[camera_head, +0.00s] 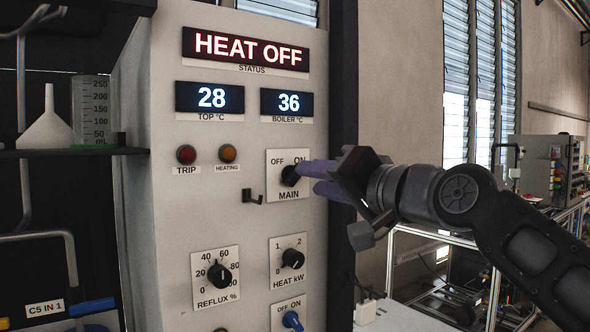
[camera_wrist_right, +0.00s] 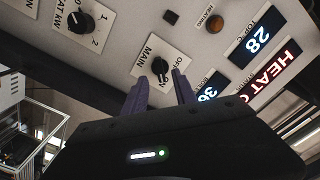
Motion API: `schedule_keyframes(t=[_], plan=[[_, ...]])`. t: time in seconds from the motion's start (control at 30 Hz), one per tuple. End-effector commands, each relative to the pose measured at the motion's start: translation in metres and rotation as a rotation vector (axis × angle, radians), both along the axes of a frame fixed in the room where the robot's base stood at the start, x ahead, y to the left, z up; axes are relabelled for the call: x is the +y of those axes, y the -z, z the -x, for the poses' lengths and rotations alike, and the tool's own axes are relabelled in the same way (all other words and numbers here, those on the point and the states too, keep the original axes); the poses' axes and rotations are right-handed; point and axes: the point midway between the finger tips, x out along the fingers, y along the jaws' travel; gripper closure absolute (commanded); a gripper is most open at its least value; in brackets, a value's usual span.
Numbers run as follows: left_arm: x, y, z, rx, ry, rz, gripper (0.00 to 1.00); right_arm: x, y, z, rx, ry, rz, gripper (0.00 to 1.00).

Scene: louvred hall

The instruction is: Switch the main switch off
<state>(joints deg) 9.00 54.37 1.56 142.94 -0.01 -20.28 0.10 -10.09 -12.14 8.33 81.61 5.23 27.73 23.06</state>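The MAIN switch is a black rotary knob (camera_head: 290,175) on a white plate marked OFF at upper left and ON at upper right. Its pointer appears turned up and right, towards ON. The knob also shows in the right wrist view (camera_wrist_right: 160,66). My right gripper (camera_head: 308,178) comes in from the right, its purple fingers just beside the knob. In the right wrist view the fingers (camera_wrist_right: 162,80) are apart, with the knob ahead of the gap between them. Whether they touch it I cannot tell. My left gripper is not in view.
The status display (camera_head: 246,50) reads HEAT OFF. A small dark hook (camera_head: 253,197) sticks out left of the MAIN plate. Below are the HEAT kW knob (camera_head: 292,258), the REFLUX knob (camera_head: 219,275) and a blue OFF/ON switch (camera_head: 292,320). A dark shelf (camera_head: 70,153) stands at left.

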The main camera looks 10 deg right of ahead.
Motion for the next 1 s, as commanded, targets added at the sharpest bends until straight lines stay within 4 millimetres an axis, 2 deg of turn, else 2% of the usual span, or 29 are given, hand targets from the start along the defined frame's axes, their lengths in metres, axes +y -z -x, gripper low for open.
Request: schedule_keyframes(t=[0.3,0.87,1.0], plan=[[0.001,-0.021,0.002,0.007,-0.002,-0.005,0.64,0.017,-0.003,-0.043,0.002,-0.001,0.0,0.66],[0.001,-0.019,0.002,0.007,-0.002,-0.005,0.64,0.02,0.0,-0.049,0.0,0.0,0.0,0.66],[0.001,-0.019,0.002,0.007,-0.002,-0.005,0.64,0.019,0.0,-0.048,0.0,0.0,0.0,0.77]])
